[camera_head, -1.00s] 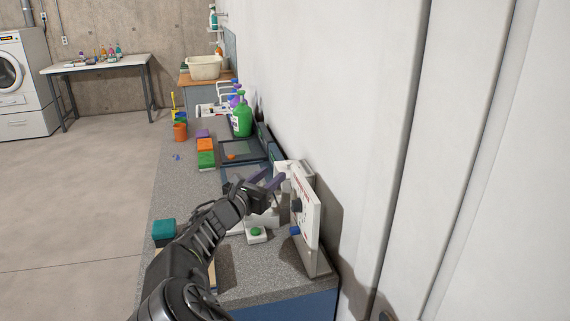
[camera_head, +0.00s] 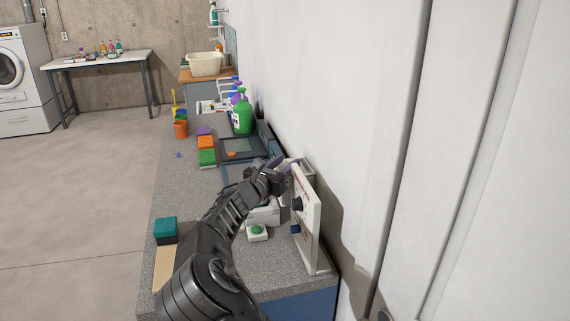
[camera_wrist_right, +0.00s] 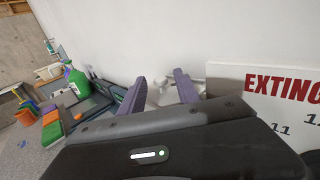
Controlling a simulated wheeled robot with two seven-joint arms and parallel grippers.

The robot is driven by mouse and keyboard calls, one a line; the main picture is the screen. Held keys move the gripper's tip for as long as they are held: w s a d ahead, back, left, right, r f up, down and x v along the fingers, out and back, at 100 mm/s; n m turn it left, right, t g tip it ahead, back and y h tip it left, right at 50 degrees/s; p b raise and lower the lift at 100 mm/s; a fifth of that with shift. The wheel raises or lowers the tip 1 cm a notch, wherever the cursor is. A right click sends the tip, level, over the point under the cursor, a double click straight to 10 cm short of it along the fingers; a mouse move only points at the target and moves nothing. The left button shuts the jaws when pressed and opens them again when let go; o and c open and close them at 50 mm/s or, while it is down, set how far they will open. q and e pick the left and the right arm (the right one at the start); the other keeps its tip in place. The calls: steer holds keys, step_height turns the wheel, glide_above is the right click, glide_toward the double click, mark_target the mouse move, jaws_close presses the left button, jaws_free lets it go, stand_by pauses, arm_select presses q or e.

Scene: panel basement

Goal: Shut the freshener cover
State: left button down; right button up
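A pale box-like unit (camera_head: 300,163), probably the freshener, is against the wall behind the upright white panel. My right gripper (camera_head: 277,162) is close beside it and covers part of it; I cannot tell whether they touch. In the right wrist view the two purple fingers of my right gripper (camera_wrist_right: 160,85) stand apart. A whitish part (camera_wrist_right: 165,92) shows in the gap, beyond the fingers. The cover's position cannot be made out. My left gripper is not in view.
The upright panel (camera_head: 308,215) with a dark knob stands right of my gripper. A white block with a green button (camera_head: 257,232) is on the grey counter (camera_head: 182,190). A green bottle (camera_head: 242,117), sponges (camera_head: 206,143) and an orange cup (camera_head: 181,129) stand farther back.

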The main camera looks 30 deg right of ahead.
jaws_close()
stand_by(1.3)
